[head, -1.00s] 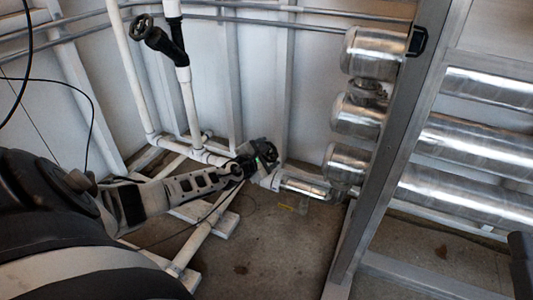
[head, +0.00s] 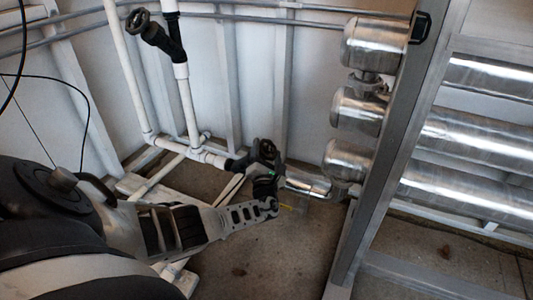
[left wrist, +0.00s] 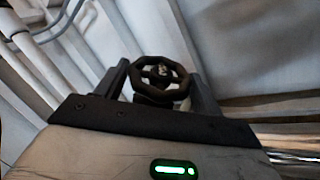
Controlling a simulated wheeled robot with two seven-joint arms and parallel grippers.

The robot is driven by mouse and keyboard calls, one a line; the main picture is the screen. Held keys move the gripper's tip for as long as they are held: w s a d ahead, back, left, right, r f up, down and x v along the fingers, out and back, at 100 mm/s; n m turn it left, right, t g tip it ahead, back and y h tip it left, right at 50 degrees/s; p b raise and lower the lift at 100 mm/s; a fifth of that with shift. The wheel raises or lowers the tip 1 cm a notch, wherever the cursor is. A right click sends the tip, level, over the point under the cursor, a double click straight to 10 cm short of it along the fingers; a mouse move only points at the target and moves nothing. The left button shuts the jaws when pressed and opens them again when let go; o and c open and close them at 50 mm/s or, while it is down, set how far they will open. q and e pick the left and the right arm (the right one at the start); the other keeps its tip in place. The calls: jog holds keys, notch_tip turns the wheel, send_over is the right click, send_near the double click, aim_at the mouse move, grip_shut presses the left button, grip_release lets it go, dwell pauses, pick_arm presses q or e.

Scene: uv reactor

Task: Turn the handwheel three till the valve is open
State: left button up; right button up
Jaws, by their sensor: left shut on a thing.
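A dark handwheel (head: 264,150) sits on a black valve low on the white pipework, in the middle of the head view. In the left wrist view the round handwheel (left wrist: 160,74) shows from close by, between the two dark fingers of my left gripper (left wrist: 160,88). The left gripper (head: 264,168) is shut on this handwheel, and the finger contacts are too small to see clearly. No number shows on the wheel, and I cannot tell how far the valve is open. My right gripper is not in view.
Another dark handwheel (head: 138,20) stands on a valve higher up at left. Shiny metal cylinders (head: 345,161) and a grey frame post (head: 385,160) stand to the right. White pipes (head: 190,110) run along the wall. The floor (head: 260,250) in front is mostly clear.

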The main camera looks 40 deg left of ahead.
pick_arm(q)
jog(key=shift+a+n+y, duration=0.15)
jog(key=shift+n+y, duration=0.45)
jog(key=shift+y, duration=0.2)
jog(key=o, duration=0.9)
jog(key=shift+f, duration=0.1)
jog(key=shift+s+d, duration=0.1)
jog(key=shift+d, duration=0.15)
jog(key=p+v, duration=0.5)
jog(key=v, duration=1)
jog(key=shift+s+d, duration=0.2)
jog(key=shift+d, duration=0.05)
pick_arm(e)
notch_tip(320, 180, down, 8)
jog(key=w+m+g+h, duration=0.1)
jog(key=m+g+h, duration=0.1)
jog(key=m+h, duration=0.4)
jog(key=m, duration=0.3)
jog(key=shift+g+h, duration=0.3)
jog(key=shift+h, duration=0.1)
pick_arm(q)
jog(key=shift+g, duration=0.3)
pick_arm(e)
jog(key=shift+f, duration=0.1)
